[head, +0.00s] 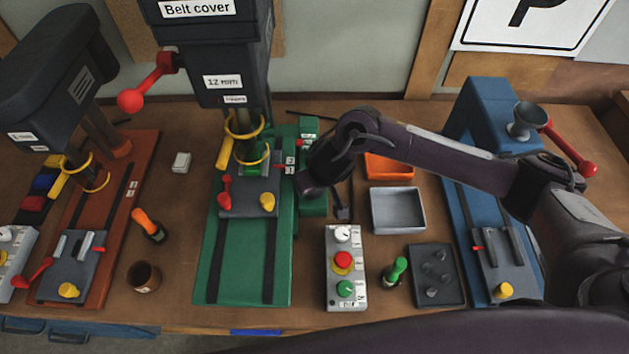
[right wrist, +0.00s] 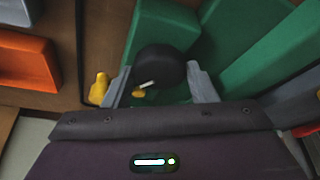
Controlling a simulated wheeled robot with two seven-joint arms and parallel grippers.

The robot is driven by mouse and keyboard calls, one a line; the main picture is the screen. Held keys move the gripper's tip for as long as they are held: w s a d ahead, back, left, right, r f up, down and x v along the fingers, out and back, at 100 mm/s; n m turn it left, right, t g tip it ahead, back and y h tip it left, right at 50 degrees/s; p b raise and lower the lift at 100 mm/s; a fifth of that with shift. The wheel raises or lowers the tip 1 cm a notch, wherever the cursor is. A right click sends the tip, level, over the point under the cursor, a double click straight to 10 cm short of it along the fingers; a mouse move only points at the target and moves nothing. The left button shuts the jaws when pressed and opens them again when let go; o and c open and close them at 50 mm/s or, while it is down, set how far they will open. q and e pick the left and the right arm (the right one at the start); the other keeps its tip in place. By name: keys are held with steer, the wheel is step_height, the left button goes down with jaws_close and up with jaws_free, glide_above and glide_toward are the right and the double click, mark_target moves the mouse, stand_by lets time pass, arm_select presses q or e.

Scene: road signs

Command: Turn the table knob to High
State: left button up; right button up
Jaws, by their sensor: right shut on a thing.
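The knob (right wrist: 160,65) is black and round with a white pointer line, and shows in the right wrist view on the green machine. The pointer is toward the lower left in that view, near a small yellow mark (right wrist: 138,94). My right gripper (right wrist: 160,80) is shut on the knob, one grey finger on each side. In the head view my right gripper (head: 313,182) is at the right side of the green drill press (head: 215,272) and hides the knob. Small labels on the green column cannot be read. My left gripper is not in view.
An orange tray (head: 390,167) and a grey tray (head: 398,210) lie right of my gripper. A control box (head: 344,290) with a red button stands in front. A blue machine (head: 480,115) is at right, an orange-based drill press (head: 115,215) at left.

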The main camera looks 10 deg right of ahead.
steer(key=shift+w+r+m+p, duration=0.15)
steer(key=shift+m+p, duration=0.15)
steer(key=shift+p, duration=0.25)
stand_by(0.9)
steer(key=o, duration=0.9)
steer(key=shift+o, duration=0.4)
steer(key=shift+s+a+f, duration=0.1)
steer(key=shift+s+f, duration=0.1)
steer(key=shift+r, duration=0.1)
